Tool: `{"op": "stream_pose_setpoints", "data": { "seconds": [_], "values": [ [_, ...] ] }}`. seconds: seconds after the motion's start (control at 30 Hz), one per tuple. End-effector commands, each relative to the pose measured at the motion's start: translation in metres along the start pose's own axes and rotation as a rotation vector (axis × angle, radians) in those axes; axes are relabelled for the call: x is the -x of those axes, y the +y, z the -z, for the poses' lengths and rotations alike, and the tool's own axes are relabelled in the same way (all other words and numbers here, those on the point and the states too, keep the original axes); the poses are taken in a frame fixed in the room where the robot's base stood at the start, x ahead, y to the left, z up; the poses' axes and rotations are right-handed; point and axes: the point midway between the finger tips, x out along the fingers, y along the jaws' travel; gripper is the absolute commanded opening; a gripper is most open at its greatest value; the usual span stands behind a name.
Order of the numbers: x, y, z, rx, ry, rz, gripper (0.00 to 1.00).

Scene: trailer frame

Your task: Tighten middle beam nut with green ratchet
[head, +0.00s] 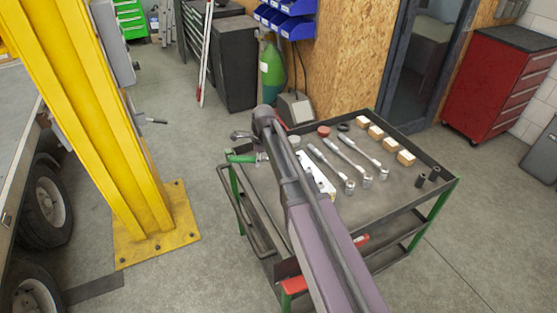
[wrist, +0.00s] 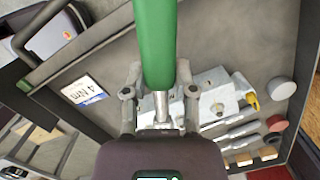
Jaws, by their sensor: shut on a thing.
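The green ratchet shows in the wrist view as a thick green handle (wrist: 155,42) with a bare metal shaft. My gripper (wrist: 160,98) is shut around the metal part just below the green grip. The tool is over the tool cart, close to its top; I cannot tell whether it touches. In the head view a short green piece (head: 241,158), apparently the handle, sticks out left of my arm at the cart's left corner. My gripper is mostly hidden there behind the arm. The middle beam nut is not visible in either view.
The cart (head: 412,211) has a raised rim and holds several ratchets (head: 345,155), wooden blocks (head: 405,158) and dark sockets (head: 421,181). A label card (wrist: 83,90) lies on its top.

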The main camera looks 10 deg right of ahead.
Motion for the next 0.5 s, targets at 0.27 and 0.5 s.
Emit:
{"op": "stream_pose_setpoints", "data": {
  "seconds": [0.27, 0.5],
  "values": [
    [-0.001, 0.003, -0.009, 0.015, 0.000, -0.002, 0.00],
    [0.001, 0.004, 0.003, 0.081, 0.005, -0.011, 0.00]
  ]
}}
